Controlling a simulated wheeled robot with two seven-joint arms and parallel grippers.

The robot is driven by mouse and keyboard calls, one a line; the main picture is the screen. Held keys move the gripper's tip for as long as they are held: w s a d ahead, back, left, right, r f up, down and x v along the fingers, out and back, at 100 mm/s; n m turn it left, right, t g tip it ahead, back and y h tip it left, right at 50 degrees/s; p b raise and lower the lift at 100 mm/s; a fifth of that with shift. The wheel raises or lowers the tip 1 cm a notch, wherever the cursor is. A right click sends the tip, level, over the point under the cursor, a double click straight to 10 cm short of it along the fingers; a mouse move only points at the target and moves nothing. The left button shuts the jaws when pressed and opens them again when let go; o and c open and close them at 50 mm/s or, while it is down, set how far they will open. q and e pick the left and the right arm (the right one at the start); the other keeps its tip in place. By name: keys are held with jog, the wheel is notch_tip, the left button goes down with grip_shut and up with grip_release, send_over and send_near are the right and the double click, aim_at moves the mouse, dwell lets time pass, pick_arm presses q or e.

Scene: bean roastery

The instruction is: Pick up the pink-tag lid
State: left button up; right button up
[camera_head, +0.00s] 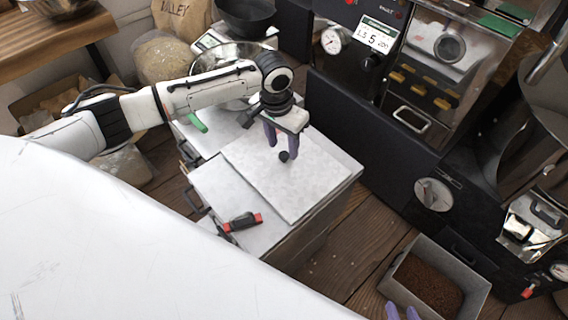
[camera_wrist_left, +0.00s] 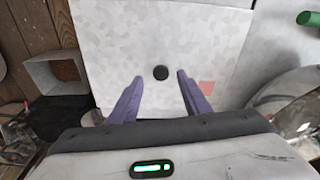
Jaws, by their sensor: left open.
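The pink-tag lid (camera_head: 290,191) is a flat, mottled grey square plate with a small round black knob (camera_head: 284,156). It lies on top of a pale box. In the left wrist view the lid (camera_wrist_left: 110,45) fills the middle, with the knob (camera_wrist_left: 160,73) between the fingers and a pink tag (camera_wrist_left: 207,87) partly behind the right finger. My left gripper (camera_head: 283,150) points down over the knob, open, with its purple fingers either side of it. I cannot tell whether they reach down to knob height.
A red-and-black tool (camera_head: 243,221) lies on the pale top in front of the lid. A green handle (camera_head: 197,122) is behind left. A metal bin of brown grounds (camera_head: 392,283) stands on the floor at right. The dark roaster (camera_head: 375,125) stands close behind the box.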

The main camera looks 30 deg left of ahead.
aim_at(284, 154)
pick_arm(q)
jog(key=f, duration=0.3)
jog(key=shift+w+a+f+b, duration=0.1)
jog(key=shift+w+f+b, duration=0.1)
jog(key=shift+w+b, duration=0.1)
jog(key=shift+c, duration=0.2)
jog(key=shift+r, duration=0.1)
grip_shut()
